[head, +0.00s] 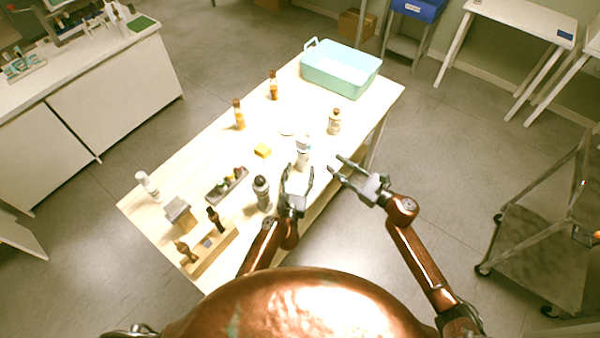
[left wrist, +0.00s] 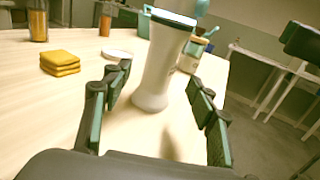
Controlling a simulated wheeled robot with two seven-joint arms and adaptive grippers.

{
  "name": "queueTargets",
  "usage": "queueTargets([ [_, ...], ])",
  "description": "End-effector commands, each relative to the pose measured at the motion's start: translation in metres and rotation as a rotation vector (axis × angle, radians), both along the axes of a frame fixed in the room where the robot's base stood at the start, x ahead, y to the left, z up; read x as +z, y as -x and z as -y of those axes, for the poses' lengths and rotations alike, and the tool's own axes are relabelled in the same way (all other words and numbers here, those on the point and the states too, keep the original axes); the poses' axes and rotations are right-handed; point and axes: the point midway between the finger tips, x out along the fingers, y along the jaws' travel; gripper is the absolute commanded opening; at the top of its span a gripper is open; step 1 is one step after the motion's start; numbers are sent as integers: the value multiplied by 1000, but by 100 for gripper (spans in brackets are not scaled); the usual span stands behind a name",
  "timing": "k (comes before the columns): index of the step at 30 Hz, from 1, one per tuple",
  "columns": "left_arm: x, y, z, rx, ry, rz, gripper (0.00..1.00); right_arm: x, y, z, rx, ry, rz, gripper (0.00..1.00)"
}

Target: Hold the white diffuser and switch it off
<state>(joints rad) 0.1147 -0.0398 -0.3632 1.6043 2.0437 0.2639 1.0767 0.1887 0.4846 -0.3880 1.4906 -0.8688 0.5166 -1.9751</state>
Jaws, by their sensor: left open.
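The white diffuser (head: 303,151) stands upright near the table's right edge in the head view. In the left wrist view it is a tall white body (left wrist: 163,62) with a dark rim at its top, between and beyond my fingers. My left gripper (head: 298,171) is open, its fingertips on either side of the diffuser's lower part; I see no clear contact. In the left wrist view its two fingers (left wrist: 157,83) are spread apart. My right gripper (head: 335,166) is open and empty, right of the diffuser, by the table edge. No switch can be made out.
A capped bottle (head: 334,121) stands behind right, a dark-topped bottle (head: 262,193) to the left. A teal basin (head: 341,69) sits at the far end. The table (head: 200,150) has bare patches.

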Motion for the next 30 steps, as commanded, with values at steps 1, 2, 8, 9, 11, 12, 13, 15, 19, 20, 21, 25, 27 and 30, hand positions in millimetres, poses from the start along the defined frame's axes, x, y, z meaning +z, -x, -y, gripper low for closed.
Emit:
queueTargets([
  [1,2,-7,2,-1,0,2,53,0,0,0,0,0,0,29],
  [2,2,-11,3,-1,0,3,53,0,0,0,0,0,0,29],
  [8,2,-41,8,-2,1,2,53,0,0,0,0,0,0,29],
  [9,2,-47,9,-2,0,3,53,0,0,0,0,0,0,29],
  [11,2,-54,9,-1,0,3,53,0,0,0,0,0,0,29],
  [12,2,-58,10,-2,1,4,53,0,0,0,0,0,0,29],
  [13,2,-60,11,-2,0,3,53,0,0,0,0,0,0,29],
  [15,2,-65,12,-2,0,3,53,0,0,0,0,0,0,29],
  [19,2,-68,12,-2,0,3,53,0,0,0,0,0,0,29],
  [20,2,-68,12,-2,0,3,53,0,0,0,0,0,0,29],
  [21,2,-69,12,-2,0,3,53,0,0,0,0,0,0,29],
  [25,2,-68,12,-2,0,3,53,0,0,0,0,0,0,29],
  [27,1,-68,12,-2,0,3,49,0,0,0,0,0,0,29],
  [30,2,-68,12,-2,0,3,42,0,0,0,0,0,0,29],
])
